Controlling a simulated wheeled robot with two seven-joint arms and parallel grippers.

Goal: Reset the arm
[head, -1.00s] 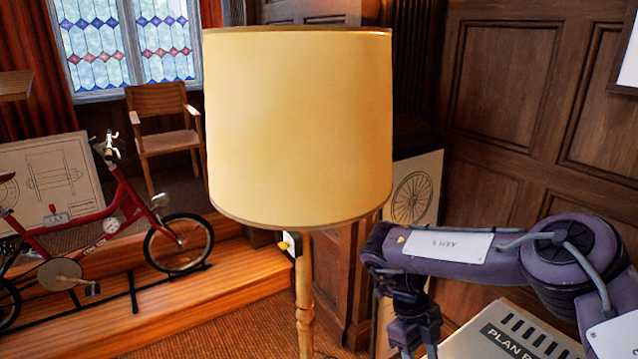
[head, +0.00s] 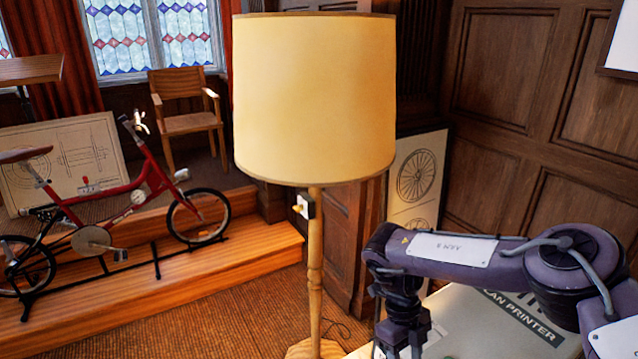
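My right arm (head: 465,247), purple-grey with a white label, comes in from the right edge in the head view. It reaches left and bends down at the wrist. My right gripper (head: 402,340) hangs at the bottom edge in front of the plan printer (head: 500,335). Its fingertips are not clearly visible, so I cannot tell whether it is open or shut. My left arm and gripper are not in view.
A floor lamp (head: 316,100) with a large cream shade stands close ahead, left of my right arm. A red bicycle (head: 120,205) on a stand, a drawing board (head: 75,155) and a wooden chair (head: 187,110) are on the left. Carpet (head: 230,315) is clear before the step.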

